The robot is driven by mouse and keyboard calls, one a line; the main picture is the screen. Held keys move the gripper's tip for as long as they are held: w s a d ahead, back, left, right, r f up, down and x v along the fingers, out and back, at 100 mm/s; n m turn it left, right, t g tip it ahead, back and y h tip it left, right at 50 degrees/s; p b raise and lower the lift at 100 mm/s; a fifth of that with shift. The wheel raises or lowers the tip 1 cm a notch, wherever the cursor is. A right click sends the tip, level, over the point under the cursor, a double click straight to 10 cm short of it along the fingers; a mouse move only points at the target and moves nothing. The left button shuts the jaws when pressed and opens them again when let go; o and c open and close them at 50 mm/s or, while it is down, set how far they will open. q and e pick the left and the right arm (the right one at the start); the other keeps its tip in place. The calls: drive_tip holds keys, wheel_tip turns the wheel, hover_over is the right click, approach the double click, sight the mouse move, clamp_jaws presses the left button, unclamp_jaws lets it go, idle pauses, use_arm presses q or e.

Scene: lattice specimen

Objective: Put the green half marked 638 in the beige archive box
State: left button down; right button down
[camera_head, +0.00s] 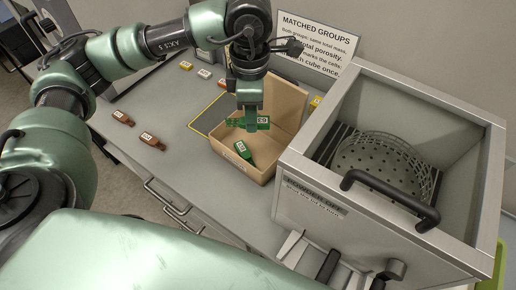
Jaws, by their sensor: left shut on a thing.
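The beige archive box (258,175) stands open on the grey bench, its lid raised at the back. My left gripper (252,124) is shut on a green half (264,120) and holds it at the box's opening. This half has a white label that looks like 638, but it is small and turned, so I cannot read it surely. My right gripper is not in view.
A metal cabinet (300,205) with a black handle and round perforated basket stands close at the box's right. Two brown labelled pieces, (123,118) and (152,141), lie on the bench at left. Yellow labelled pieces (186,65) and a sign (315,45) are behind.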

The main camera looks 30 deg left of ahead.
use_arm(q)
wheel_tip(320, 180, up, 3)
drive_tip(key=w+a+n, duration=0.2)
drive_tip(key=w+n, duration=0.1)
drive_tip(key=n, duration=1.1)
drive_tip(key=n+p, duration=0.2)
drive_tip(key=n, duration=1.2)
hover_over(250, 149)
wheel_tip(250, 149, down, 12)
wheel_tip(250, 149, down, 6)
drive_tip(key=shift+r+p, duration=0.2)
drive_tip(key=shift+p, duration=0.3)
drive_tip(key=shift+f+b, duration=0.5)
drive_tip(key=shift+f, duration=0.15)
